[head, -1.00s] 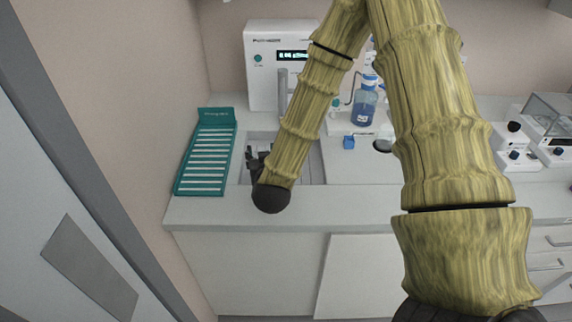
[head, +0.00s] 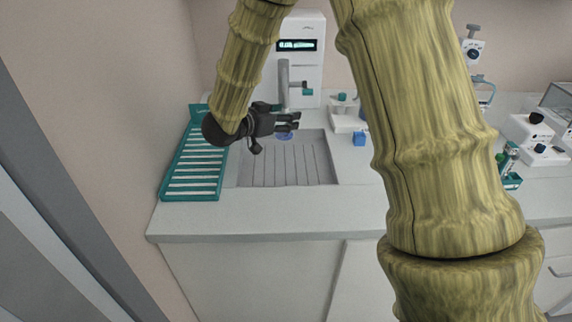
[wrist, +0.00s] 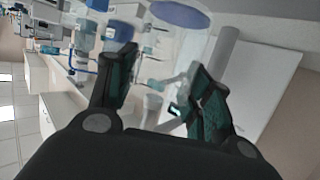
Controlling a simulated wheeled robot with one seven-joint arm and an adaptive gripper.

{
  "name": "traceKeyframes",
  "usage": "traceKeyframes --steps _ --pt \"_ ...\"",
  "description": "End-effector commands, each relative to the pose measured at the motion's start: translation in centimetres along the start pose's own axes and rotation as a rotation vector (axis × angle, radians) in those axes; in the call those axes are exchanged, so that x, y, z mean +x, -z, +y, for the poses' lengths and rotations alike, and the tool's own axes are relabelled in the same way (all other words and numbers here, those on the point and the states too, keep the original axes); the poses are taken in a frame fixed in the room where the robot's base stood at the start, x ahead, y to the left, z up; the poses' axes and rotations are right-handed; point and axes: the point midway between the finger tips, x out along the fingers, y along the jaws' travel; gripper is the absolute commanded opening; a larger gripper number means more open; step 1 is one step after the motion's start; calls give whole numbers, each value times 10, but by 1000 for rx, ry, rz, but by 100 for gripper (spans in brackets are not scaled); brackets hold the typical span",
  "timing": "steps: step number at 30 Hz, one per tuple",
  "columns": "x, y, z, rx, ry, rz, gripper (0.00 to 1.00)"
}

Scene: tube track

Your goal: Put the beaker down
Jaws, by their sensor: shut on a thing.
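The beaker is clear and hard to make out. A blue patch, seemingly its liquid, shows just below my gripper in the head view (head: 285,136). In the wrist view the beaker's blue disc (wrist: 180,13) lies at the top, with faint clear walls between the fingers. My gripper (head: 294,121) is shut on the beaker and points right, above the back part of the sink. In the wrist view both dark fingers of my gripper (wrist: 162,68) stand apart with the clear glass between them. Whether the beaker's base touches anything cannot be told.
The sink (head: 290,172) has a grey ribbed floor, and a tap (head: 284,85) stands close behind my gripper. A teal rack (head: 192,178) lies left of the sink. A small blue block (head: 359,139) sits to its right. The front counter strip (head: 260,212) is clear.

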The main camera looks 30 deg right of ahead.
Motion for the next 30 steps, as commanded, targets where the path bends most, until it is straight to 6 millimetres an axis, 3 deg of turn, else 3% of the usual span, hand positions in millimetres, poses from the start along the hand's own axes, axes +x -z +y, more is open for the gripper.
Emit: traceKeyframes --steps 5,15,23,30 --pt "4 5 3 5 -18 0 29" --pt "24 -35 10 6 -29 0 29" --pt "27 -47 9 7 -27 0 29" --pt "34 -72 8 4 -25 0 29"
